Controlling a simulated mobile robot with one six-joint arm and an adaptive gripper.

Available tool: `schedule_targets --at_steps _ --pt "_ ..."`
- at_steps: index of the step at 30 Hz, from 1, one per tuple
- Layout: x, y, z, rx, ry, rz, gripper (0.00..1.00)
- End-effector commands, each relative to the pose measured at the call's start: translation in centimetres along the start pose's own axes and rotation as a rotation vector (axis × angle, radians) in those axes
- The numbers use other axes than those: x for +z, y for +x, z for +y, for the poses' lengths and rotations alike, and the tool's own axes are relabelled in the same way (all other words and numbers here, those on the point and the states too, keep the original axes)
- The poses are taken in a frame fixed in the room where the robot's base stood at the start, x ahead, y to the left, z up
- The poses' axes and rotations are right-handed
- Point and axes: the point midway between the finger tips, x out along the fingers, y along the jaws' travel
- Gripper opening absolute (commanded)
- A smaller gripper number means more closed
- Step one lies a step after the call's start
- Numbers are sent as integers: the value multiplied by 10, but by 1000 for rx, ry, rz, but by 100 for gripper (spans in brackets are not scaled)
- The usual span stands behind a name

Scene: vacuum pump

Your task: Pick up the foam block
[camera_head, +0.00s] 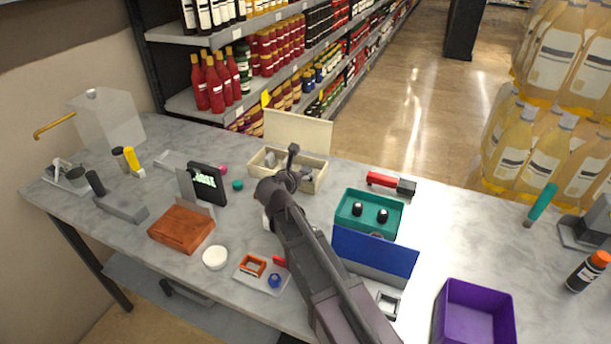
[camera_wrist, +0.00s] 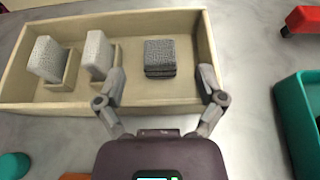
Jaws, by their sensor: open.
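A cream, open box (camera_wrist: 22,80) in the wrist view holds several grey foam-like blocks. A dark grey, rough-textured block (camera_wrist: 160,57) appears as stacked layers in its right part. Two lighter grey blocks (camera_wrist: 47,58), (camera_wrist: 97,52) stand tilted in small holders to the left. I cannot tell for certain which one is the foam block. My gripper (camera_wrist: 161,74) is open and empty, its fingers on either side of the dark block in this view, near the box's front wall. In the head view my gripper (camera_head: 287,180) is over the box (camera_head: 317,182) and hides part of its inside.
The box's lid (camera_head: 297,132) stands open behind it. A teal case (camera_head: 343,222) with a blue lid (camera_head: 374,254) and a red-and-black tool (camera_head: 391,183) lie to the right. A black display (camera_head: 207,183) and brown wooden block (camera_head: 181,229) stand left. A purple bin (camera_head: 474,291) is front right.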

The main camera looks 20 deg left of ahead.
Motion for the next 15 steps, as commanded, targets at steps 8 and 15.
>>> schedule_targets --at_steps 8,15 --pt "0 21 0 0 1 1 89" --pt "0 21 0 1 1 0 89"
